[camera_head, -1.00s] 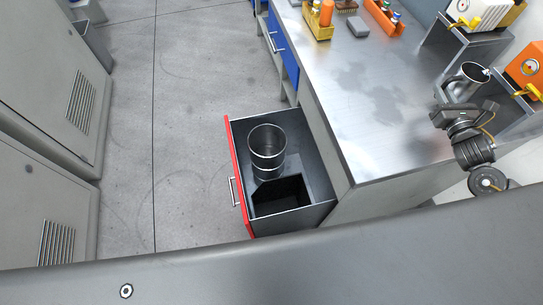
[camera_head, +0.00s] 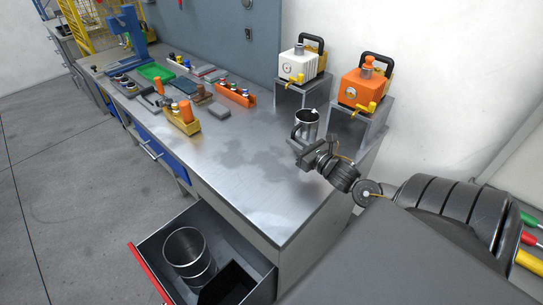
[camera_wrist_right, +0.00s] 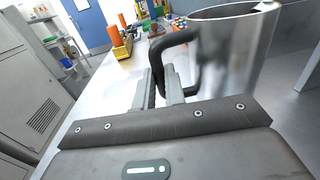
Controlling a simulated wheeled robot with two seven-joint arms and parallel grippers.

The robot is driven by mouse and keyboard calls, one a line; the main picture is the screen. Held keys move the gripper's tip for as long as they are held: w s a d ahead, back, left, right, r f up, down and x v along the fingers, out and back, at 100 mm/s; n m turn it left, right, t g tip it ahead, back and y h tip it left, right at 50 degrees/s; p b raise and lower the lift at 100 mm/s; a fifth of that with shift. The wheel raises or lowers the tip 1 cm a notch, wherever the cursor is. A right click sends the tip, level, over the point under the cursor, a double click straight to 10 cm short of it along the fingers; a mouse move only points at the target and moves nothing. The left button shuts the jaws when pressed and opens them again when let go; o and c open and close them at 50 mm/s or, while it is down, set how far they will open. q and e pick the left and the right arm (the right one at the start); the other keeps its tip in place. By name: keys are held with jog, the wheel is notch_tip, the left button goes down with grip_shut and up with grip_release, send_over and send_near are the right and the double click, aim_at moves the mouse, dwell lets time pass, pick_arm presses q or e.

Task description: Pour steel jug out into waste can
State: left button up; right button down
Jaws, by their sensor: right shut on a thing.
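The steel jug (camera_head: 308,122) is upright at the back right of the bench, in front of the two metal stands. My right gripper (camera_head: 299,147) is shut on the jug's dark handle. In the right wrist view the handle is between the fingers (camera_wrist_right: 163,88), and the shiny jug body (camera_wrist_right: 238,55) is just beyond, to the right. I cannot tell whether its base touches the bench; its contents are hidden. An open metal can (camera_head: 186,262), which looks like the waste can, stands in the open red-fronted drawer at the lower left. My left gripper is not in view.
A white device (camera_head: 300,65) and an orange device (camera_head: 364,88) stand on metal stands behind the jug. A yellow holder (camera_head: 182,119) and an orange rack (camera_head: 235,95) are farther left. The middle of the bench top (camera_head: 235,165) is clear. A black bin (camera_head: 228,285) is beside the can.

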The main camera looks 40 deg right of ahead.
jog(key=s+a+r+n+y+p, duration=0.1)
jog(key=a+r+n+y+p, duration=0.1)
jog(key=a+r, duration=0.3)
jog(key=s+a+r+n+g+y+p, duration=0.1)
jog(key=a+r+y+p, duration=0.3)
jog(key=a, duration=0.9)
jog(key=s+a+r+n+g+y+p, duration=0.1)
jog(key=a+r+n+y+p, duration=0.1)
jog(key=a+r, duration=0.4)
jog(key=a+n+y, duration=0.1)
jog(key=a, duration=0.3)
jog(key=shift+p, duration=0.4)
